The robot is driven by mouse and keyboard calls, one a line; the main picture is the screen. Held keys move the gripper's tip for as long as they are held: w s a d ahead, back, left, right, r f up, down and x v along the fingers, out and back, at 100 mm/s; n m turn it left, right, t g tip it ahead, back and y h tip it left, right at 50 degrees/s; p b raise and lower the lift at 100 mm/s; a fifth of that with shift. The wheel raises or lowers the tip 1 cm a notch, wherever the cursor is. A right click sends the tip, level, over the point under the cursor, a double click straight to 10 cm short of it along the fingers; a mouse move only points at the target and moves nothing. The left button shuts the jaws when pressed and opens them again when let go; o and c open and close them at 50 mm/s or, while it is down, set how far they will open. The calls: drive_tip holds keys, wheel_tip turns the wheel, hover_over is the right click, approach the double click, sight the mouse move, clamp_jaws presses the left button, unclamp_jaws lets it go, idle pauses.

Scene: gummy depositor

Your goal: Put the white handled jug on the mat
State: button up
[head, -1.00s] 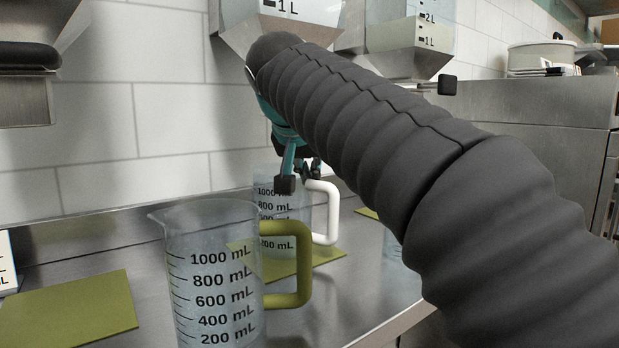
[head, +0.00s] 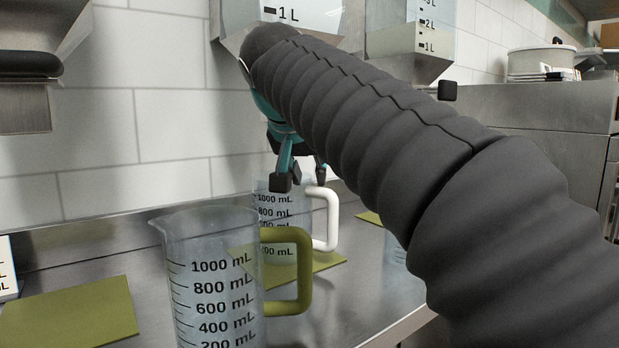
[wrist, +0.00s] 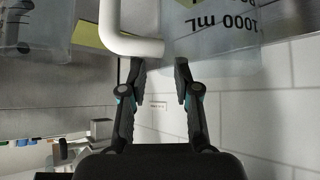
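The white-handled jug (head: 280,212) is clear with mL marks and stands upright behind the olive-handled jug. An olive mat (head: 328,260) shows under and around its base, though part of the base is hidden. Its white handle (head: 332,220) points right. My gripper (head: 300,180) is just above the handle, with its fingers spread. In the wrist view my gripper (wrist: 160,80) is open with nothing between its fingers. The white handle (wrist: 112,35) and the jug's wall (wrist: 205,50) lie just beyond the fingertips, and the mat shows at the left.
The olive-handled jug (head: 210,275) stands in front, close to the white-handled one. Another olive mat (head: 70,312) lies bare at the left. A third olive patch (head: 368,217) shows behind my arm. Hoppers (head: 280,18) hang above. The steel counter (head: 345,300) has free room at the front right.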

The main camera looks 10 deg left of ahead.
drive_tip(key=v, duration=0.9)
drive_tip(key=shift+s+r+p, duration=0.25)
drive_tip(key=shift+s+p, duration=0.05)
drive_tip(key=shift+p, duration=0.05)
drive_tip(key=shift+d, duration=0.1)
drive_tip(key=s+d+f+n+g, duration=0.1)
drive_tip(key=s+d+f+g, duration=0.1)
drive_tip(key=d+f, duration=1.55)
drive_tip(key=s+d+f, duration=0.6)
drive_tip(key=s+f, duration=0.1)
drive_tip(key=f, duration=0.4)
drive_tip(key=s+d+f+m+g, duration=0.1)
drive_tip(key=s+d+f, duration=0.5)
drive_tip(key=f, duration=0.5)
drive_tip(key=shift+s+d, duration=0.2)
drive_tip(key=shift+s, duration=0.2)
